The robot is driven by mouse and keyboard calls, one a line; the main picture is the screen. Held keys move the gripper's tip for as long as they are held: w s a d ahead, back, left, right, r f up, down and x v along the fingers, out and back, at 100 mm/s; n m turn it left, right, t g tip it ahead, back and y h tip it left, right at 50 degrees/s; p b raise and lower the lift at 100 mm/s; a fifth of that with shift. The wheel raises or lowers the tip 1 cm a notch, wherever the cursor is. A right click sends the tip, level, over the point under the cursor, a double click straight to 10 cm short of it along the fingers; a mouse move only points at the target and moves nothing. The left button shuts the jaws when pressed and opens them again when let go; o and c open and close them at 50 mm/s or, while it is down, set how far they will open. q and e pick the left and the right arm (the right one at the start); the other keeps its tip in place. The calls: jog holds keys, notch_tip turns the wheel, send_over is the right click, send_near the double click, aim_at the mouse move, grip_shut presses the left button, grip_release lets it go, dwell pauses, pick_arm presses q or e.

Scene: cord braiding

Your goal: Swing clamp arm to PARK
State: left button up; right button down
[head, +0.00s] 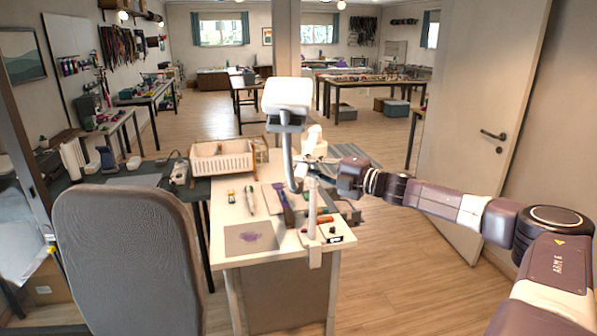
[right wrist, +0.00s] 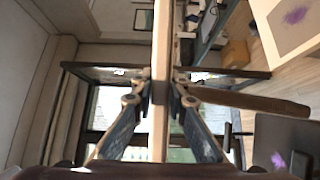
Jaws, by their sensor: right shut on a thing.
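My right arm comes in from the right in the head view, and its gripper (head: 325,168) is at the upright parts over the white worktable (head: 228,215). In the right wrist view my right gripper (right wrist: 159,92) is shut on a pale straight bar (right wrist: 160,128), which looks like the clamp arm. The bar runs between the two fingers. A pale upright post (head: 312,212) stands near the table's front right. A small dark label (head: 335,239) lies by its foot, too small to read. No PARK mark can be made out. My left gripper is not in view.
A white-headed stand (head: 287,97) rises behind the table. A cream basket (head: 222,160) stands at the back left. A grey mat with a purple patch (head: 252,238) lies at the front left. A grey chair back (head: 130,255) is left, an open door (head: 485,130) right.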

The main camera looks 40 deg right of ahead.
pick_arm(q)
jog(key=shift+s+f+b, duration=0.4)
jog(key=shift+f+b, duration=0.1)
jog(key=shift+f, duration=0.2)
pick_arm(e)
jog(key=shift+s+d+r+n+y, duration=0.1)
jog(key=shift+s+d+n+y, duration=0.4)
jog(key=shift+s+d+y, duration=0.2)
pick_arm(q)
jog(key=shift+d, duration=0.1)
pick_arm(e)
jog(key=c, duration=1.9)
grip_release()
jog(key=shift+w, duration=0.1)
